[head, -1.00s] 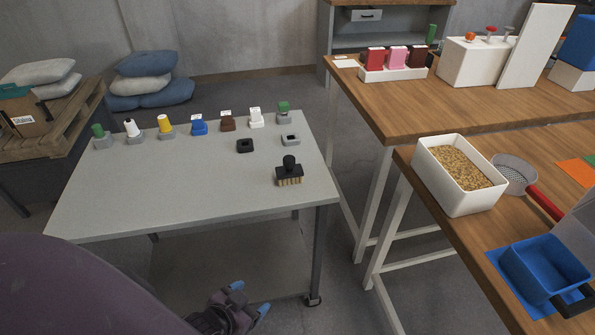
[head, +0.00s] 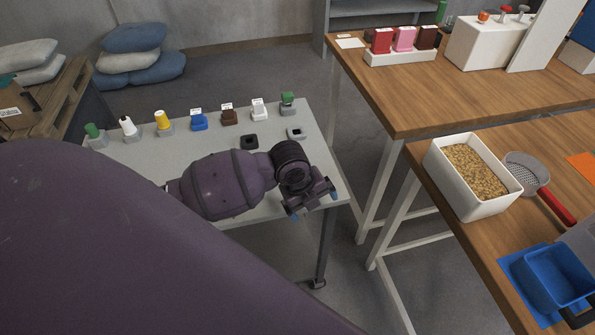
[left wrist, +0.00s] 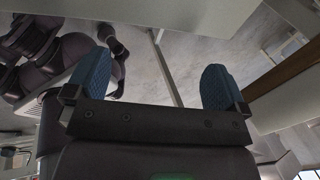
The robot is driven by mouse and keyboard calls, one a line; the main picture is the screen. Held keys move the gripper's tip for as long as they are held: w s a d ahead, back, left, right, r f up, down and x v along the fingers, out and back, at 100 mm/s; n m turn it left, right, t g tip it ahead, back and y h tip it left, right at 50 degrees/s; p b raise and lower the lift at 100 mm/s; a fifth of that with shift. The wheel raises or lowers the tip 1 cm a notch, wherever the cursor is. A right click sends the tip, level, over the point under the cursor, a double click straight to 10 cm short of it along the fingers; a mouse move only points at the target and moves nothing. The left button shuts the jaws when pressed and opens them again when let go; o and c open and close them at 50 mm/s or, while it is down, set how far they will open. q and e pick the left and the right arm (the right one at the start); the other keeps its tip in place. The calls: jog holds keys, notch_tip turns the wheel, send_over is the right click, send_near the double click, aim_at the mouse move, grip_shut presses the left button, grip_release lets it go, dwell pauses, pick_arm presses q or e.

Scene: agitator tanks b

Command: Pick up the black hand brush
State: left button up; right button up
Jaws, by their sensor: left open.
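The black hand brush is hidden in the head view now. My left forearm and wrist cover the part of the grey table (head: 326,165) where it stood upright on its bristles a second ago. My left gripper (head: 314,207) is open and empty at the table's front right corner, its blue fingertips pointing down toward the front edge. In the left wrist view the two blue fingers (left wrist: 155,78) are spread apart with nothing between them, and no brush shows there. My right gripper cannot be made out.
Several small coloured items, including a yellow-topped one (head: 163,122), line the table's back. A black square holder (head: 250,142) and a grey one (head: 296,133) lie nearer. A wooden bench on the right holds a white bin of grain (head: 440,172) and a blue container (head: 548,275).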

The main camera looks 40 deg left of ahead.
pick_arm(q)
jog(key=w+a+r+m+g+y, duration=0.1)
jog(key=w+a+r+m, duration=0.1)
jog(key=a+r+m, duration=0.1)
jog(key=w+a+r+m, duration=0.2)
jog(key=w+r+m, duration=0.1)
jog(key=r+m, duration=0.1)
jog(key=w+a+r+m+g+y+p, duration=0.1)
jog(key=w+a+r+m, duration=0.1)
jog(key=a+r+m, duration=0.1)
jog(key=shift+w+a+r+g+y, duration=0.2)
jog(key=shift+a+r+g+y, duration=0.1)
jog(key=shift+a+r, duration=0.1)
jog(key=shift+w+a+m, duration=0.1)
jog(key=shift+w+m, duration=0.05)
jog(key=shift+m, duration=0.15)
notch_tip(320, 180, down, 5)
jog(key=shift+f, duration=0.2)
jog(key=f, duration=0.2)
jog(key=s+f, duration=0.1)
jog(key=f, duration=0.1)
jog(key=shift+f, duration=0.6)
jog(key=c, duration=0.7)
jog(key=shift+r, duration=0.1)
jog(key=shift+c, duration=0.2)
notch_tip(320, 180, up, 20)
jog(key=p, duration=0.1)
pick_arm(e)
jog(key=shift+w+r, duration=0.25)
jog(key=shift+r, duration=1.05)
